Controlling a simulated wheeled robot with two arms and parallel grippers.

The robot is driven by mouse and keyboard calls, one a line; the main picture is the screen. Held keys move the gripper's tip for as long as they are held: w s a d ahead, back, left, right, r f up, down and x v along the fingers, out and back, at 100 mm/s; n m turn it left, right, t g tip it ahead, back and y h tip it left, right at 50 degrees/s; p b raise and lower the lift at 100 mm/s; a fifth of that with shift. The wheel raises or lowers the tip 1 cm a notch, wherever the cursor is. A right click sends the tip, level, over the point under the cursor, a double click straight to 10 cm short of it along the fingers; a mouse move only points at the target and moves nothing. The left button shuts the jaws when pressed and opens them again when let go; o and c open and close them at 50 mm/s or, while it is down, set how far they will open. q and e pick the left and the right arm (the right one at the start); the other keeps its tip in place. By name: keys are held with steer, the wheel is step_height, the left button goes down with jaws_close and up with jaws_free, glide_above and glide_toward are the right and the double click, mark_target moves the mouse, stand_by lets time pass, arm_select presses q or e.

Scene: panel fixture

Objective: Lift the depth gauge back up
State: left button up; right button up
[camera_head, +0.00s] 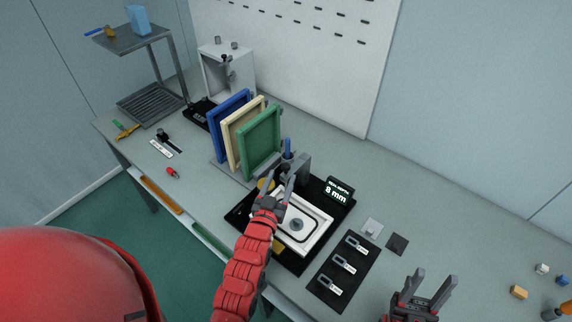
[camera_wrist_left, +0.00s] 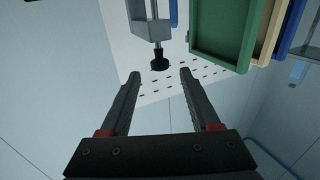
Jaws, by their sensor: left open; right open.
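The depth gauge (camera_head: 303,169) is a grey upright with a blue top (camera_head: 287,146) at the back of a black base. Its display (camera_head: 338,191) reads 8 mm. A white panel (camera_head: 316,232) with a dark rounded outline and a grey disc lies on the base. My left gripper (camera_head: 278,181) is open just in front of the gauge and partly hides it. In the left wrist view, a grey body (camera_wrist_left: 149,22) with a black knob (camera_wrist_left: 159,62) shows beyond the open, empty fingers (camera_wrist_left: 160,74). My right gripper (camera_head: 433,276) is open and empty at lower right.
Blue, cream and green framed panels (camera_head: 260,142) stand in a rack left of the gauge. A black mat (camera_head: 326,266) with several labelled pieces lies to the right, near grey and dark square tiles (camera_head: 397,244). Small blocks (camera_head: 519,292) lie far right.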

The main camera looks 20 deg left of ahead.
mark_target(285, 169)
arm_select(q)
steer(key=shift+w+a, duration=0.1)
steer(key=shift+w, duration=2.7)
jaws_close()
